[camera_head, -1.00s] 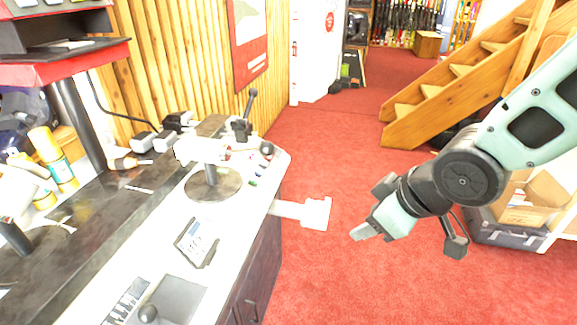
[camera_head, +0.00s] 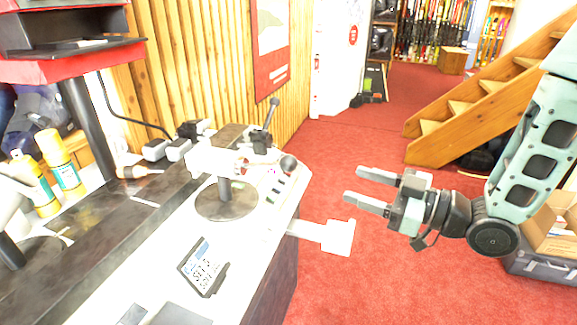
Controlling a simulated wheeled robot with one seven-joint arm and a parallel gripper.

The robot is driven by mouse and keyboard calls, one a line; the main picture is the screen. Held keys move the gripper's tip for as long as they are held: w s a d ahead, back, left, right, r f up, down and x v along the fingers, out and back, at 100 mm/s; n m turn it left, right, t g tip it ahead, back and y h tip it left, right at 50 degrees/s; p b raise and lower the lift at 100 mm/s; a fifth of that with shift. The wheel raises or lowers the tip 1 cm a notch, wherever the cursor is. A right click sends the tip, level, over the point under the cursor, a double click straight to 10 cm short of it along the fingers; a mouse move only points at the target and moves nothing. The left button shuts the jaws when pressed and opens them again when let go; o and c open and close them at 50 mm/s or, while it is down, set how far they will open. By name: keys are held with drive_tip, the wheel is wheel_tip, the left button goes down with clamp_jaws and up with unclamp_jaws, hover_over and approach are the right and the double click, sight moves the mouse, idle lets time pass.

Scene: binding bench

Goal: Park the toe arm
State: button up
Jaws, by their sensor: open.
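A white arm with a blocky end (camera_head: 336,237) sticks out past the bench's right edge, over the red floor; it looks like the toe arm. Its inner end runs in over the bench top, and I cannot tell how it joins there. My gripper (camera_head: 354,185) is open and empty. Its two fingers point left, toward the bench. It is apart from the white arm, above and to the right of its blocky end in the picture.
The bench (camera_head: 112,283) holds a post on a round base (camera_head: 226,201), a small display (camera_head: 203,267), an upright black lever (camera_head: 271,113) and a dark knob (camera_head: 289,164). Wooden stairs (camera_head: 490,90) and a box (camera_head: 556,222) stand at right. Open carpet lies between.

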sight(289, 161)
drive_tip(key=p+x, duration=0.2)
drive_tip(key=x, duration=1.4)
drive_tip(key=shift+w+a, duration=0.1)
drive_tip(key=shift+a, duration=0.05)
